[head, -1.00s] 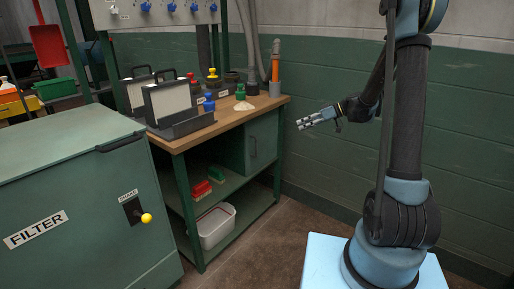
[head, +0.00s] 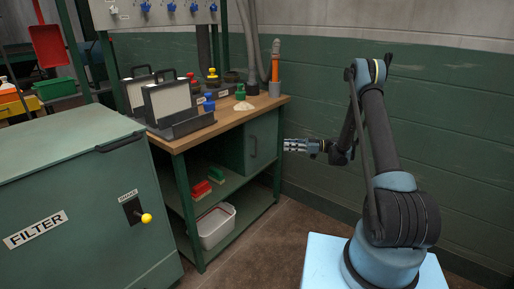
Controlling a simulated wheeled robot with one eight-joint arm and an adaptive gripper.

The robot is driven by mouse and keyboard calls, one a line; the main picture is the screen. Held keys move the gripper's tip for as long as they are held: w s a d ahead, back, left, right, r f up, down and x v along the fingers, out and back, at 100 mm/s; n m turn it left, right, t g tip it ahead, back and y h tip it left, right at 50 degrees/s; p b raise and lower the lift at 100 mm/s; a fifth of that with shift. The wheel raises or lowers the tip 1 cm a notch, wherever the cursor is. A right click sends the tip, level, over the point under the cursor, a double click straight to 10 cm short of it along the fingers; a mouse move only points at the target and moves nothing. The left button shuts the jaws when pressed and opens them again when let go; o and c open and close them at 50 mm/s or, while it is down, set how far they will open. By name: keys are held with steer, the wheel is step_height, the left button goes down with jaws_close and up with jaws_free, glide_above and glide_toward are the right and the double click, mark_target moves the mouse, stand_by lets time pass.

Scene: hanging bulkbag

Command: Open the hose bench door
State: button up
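The hose bench (head: 176,142) has a wooden top and a green frame. Its green door (head: 262,143) is under the top at the right end and looks closed, with a dark upright handle (head: 253,147) on its front. My gripper (head: 287,145) is at the right of the bench, level with the door, pointing left. It looks apart from the handle and holds nothing that I can see. Its fingers are too small here to tell whether they are open or shut.
A green filter cabinet (head: 80,220) with a yellow knob stands at the left front. A white bin (head: 214,226) is on the low shelf. Floor is clear before the bench.

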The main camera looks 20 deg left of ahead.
glide_above(256, 156)
steer(key=shift+w+f, duration=0.3)
steer(key=shift+w, duration=0.05)
stand_by(0.4)
